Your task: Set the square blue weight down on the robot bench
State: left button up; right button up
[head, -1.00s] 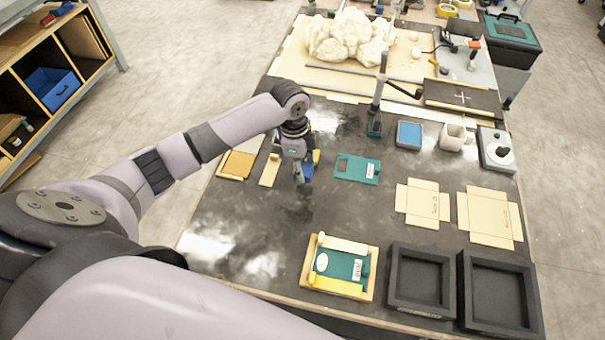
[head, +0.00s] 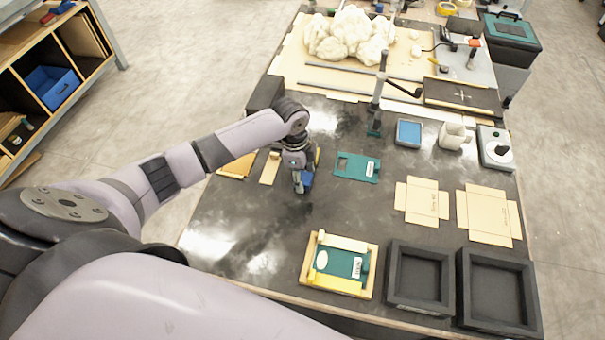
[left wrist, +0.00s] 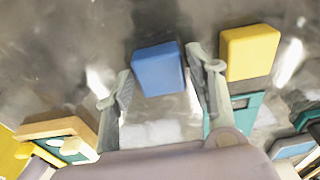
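The square blue weight (head: 307,180) shows at the fingertips of my left gripper (head: 301,184), low over the black bench (head: 245,225), left of the teal plate. In the left wrist view the blue weight (left wrist: 158,69) sits between the two grey fingers of my left gripper (left wrist: 160,78), which lie close along its sides. My right gripper is not in view.
A yellow block (left wrist: 250,52) stands close beside the right finger. A teal plate (head: 357,167) lies to the right. A wooden tray (head: 340,286) and two black trays (head: 420,307) line the front edge. The bench in front of the gripper is clear.

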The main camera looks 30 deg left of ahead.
pick_arm(q)
jog(key=shift+o, duration=0.7)
jog(key=shift+r, duration=0.1)
jog(key=shift+r, duration=0.3)
notch_tip(320, 180, up, 12)
jog(key=a+b, duration=0.1)
jog(key=shift+s+a+f, duration=0.2)
jog(key=shift+f, duration=0.05)
